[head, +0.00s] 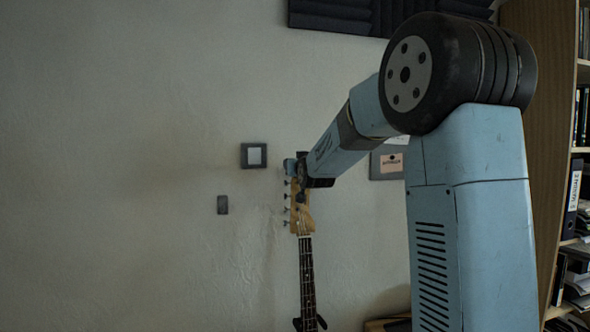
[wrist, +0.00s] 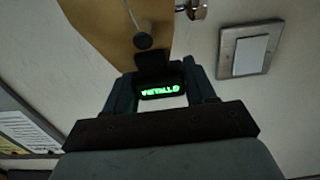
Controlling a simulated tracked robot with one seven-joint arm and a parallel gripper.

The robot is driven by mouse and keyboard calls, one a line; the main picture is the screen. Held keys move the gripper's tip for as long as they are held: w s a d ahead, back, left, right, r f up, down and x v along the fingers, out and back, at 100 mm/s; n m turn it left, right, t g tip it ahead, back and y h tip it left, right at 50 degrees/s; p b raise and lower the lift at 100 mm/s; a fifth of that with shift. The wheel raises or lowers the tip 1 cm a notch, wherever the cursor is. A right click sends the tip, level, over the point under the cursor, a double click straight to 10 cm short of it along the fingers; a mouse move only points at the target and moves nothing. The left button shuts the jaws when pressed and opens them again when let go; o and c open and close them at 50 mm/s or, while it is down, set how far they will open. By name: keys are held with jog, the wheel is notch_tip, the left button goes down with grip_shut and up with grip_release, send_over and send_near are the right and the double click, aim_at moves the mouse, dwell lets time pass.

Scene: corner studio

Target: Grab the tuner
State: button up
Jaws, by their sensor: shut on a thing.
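The tuner (wrist: 160,89) is a small dark device with a lit green display, seen in the wrist view between my fingers. My gripper (wrist: 159,74) is shut on it, one finger on each side. A dark part of the tuner reaches up against the tan headstock (wrist: 112,28), so it appears to be still at the guitar's head. In the head view my gripper (head: 301,172) is at the top of the guitar headstock (head: 302,217); the tuner cannot be made out clearly there.
The guitar neck (head: 307,275) hangs upright below, close to the wall. A light switch (head: 254,156) and a small dark wall plate (head: 223,204) are on the wall to the left. A bookshelf (head: 543,130) stands at the right. The left side is open.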

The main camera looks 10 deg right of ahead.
jog(key=shift+c, duration=0.7)
